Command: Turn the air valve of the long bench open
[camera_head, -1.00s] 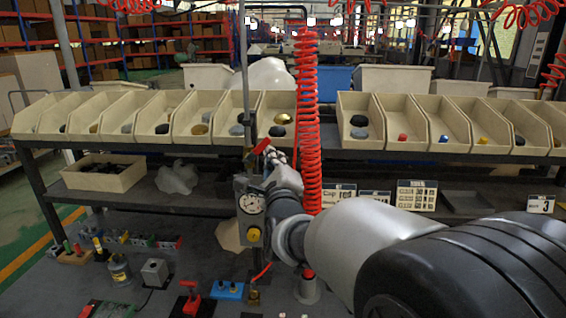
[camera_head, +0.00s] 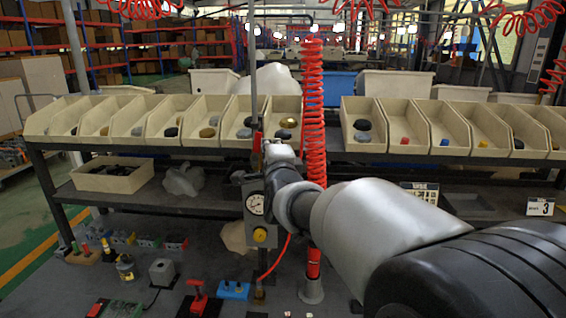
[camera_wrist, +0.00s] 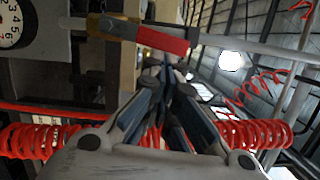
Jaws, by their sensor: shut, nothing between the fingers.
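The air valve's red lever (camera_head: 257,142) stands nearly upright along the thin vertical pipe, above the gauge box, in the head view. In the wrist view the red lever (camera_wrist: 163,38) runs almost in line with the grey pipe (camera_wrist: 245,45), and the brass valve body (camera_wrist: 101,24) is at its left end. My gripper (camera_head: 275,148) is close beside the lever on its right. In the wrist view my gripper (camera_wrist: 172,68) is shut and empty, its fingertips just below the lever; I cannot tell whether they touch. The gripper partly hides the valve in the head view.
The gauge box has a round dial (camera_head: 256,204) and a yellow knob (camera_head: 260,235). A red coiled hose (camera_head: 311,110) hangs close to the right of my gripper. Sloped bins (camera_head: 225,122) line the long bench's upper shelf. Small parts lie on the near surface.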

